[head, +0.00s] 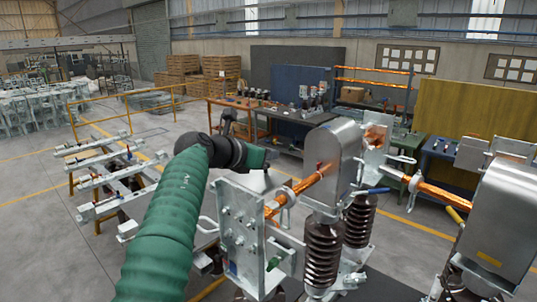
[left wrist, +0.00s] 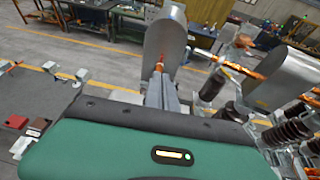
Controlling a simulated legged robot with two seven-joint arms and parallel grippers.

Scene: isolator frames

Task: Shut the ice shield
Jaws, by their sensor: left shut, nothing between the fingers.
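The grey metal ice shield (head: 335,160) is a rounded hood standing upright above the brown ribbed insulators (head: 323,252), with a copper rod (head: 300,186) at its left side. It also shows in the left wrist view (left wrist: 158,42). A second, similar hood (head: 507,215) stands at the right; it shows in the left wrist view (left wrist: 283,78) too. My left gripper (head: 263,186) is shut and empty, left of the first shield and close to the rod. In the left wrist view its fingers (left wrist: 161,84) point toward this shield; contact cannot be told. My right gripper is not in view.
An upright galvanized plate (head: 241,225) with bolts stands just below my left gripper. A rack of metal bars (head: 103,178) stands at the left. Workbenches (head: 285,124) and a yellow railing (head: 125,97) are farther back. Grey floor lies open between.

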